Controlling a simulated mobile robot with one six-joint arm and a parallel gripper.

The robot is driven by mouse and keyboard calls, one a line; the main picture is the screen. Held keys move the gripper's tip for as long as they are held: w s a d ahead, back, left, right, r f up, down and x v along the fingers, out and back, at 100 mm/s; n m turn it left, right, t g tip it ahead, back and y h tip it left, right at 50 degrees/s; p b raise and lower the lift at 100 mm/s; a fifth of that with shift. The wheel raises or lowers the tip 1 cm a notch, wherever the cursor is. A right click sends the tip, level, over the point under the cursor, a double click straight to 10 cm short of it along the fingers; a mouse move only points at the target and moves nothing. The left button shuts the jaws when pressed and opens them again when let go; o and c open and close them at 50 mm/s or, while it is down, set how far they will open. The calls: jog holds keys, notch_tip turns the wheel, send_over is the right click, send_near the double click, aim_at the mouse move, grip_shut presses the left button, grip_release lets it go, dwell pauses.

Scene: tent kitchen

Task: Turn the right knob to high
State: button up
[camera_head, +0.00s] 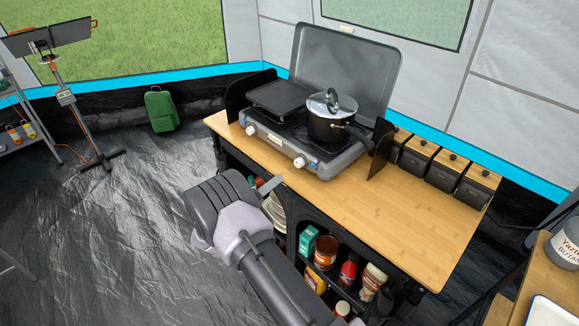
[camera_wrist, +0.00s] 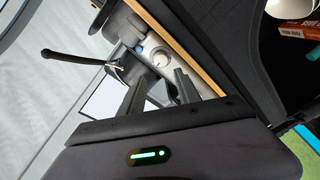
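The camping stove (camera_head: 324,167) stands on the wooden counter with its lid raised. Its right knob (camera_head: 299,162) is a pale round knob on the front panel; the left knob (camera_head: 250,131) is farther left. My gripper (camera_head: 272,184) is in front of the counter edge, below and left of the right knob. In the wrist view, my gripper (camera_wrist: 160,88) has its two dark fingers apart with nothing between them. A pale knob (camera_wrist: 160,59) shows beyond the fingertips, apart from them. Its setting is too small to read.
A lidded pot (camera_head: 328,125) sits on the right burner, with a dark griddle (camera_head: 280,98) to its left. A black wind guard (camera_head: 380,150) and canisters (camera_head: 446,172) stand to the right. Shelves with jars are below. The front right of the counter (camera_head: 400,215) is clear.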

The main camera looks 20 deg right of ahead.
aim_at(297, 164)
jog(key=b+x, duration=0.2)
jog(key=x, duration=0.9)
jog(key=shift+w+f, duration=0.1)
jog(key=shift+w, duration=0.05)
grip_shut()
